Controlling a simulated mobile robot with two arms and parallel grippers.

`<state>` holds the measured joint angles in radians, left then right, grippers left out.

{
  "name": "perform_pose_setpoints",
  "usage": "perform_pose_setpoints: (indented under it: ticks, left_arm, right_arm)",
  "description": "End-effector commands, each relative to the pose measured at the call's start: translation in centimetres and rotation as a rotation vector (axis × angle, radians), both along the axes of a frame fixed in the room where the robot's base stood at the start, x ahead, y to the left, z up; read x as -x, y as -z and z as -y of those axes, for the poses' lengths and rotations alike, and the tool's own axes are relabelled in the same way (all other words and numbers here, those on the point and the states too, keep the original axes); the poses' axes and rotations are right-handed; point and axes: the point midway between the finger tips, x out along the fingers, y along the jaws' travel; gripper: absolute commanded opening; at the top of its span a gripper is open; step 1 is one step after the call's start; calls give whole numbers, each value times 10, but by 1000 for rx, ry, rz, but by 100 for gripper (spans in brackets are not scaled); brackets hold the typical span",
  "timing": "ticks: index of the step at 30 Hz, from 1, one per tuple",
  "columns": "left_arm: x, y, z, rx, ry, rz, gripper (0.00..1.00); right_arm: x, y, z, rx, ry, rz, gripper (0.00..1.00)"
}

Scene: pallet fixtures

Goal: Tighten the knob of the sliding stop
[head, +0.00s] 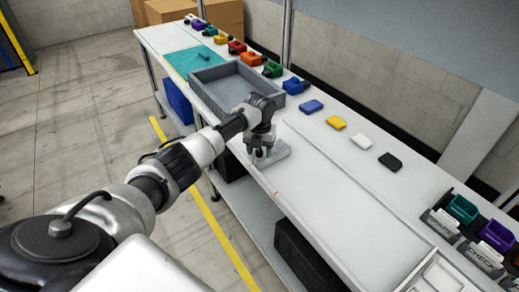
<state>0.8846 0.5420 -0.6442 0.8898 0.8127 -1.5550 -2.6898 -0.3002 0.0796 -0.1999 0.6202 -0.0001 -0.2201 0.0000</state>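A grey fixture (279,156) sits near the front edge of the white workbench (345,195). I take it for the sliding stop, but it is small and partly covered. My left gripper (262,152) points down over the fixture, with its dark greenish fingers at or just above it. The knob cannot be made out; the gripper hides that part. Whether the fingers are closed on anything is too small to tell. My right gripper is not in view.
A large grey tray (205,92) stands just behind the gripper. Blue (311,106), yellow (336,123), white (361,141) and black (390,161) blocks lie along the back. Labelled bins (462,208) stand at the right. The bench middle right of the fixture is clear.

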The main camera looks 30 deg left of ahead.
Motion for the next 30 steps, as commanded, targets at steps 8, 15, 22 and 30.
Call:
perform_pose_setpoints:
  ticks: [8,15,22,30]
  left_arm:
    - [0,-7,0,0,0,0,52]
    - [-1,-50,0,0,1,4,52]
    - [-1,-91,0,0,0,3,52]
    - [0,-108,0,0,0,-1,52]
  right_arm:
    - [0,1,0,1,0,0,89]
    - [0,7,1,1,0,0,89]
    - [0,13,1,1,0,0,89]
    - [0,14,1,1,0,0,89]
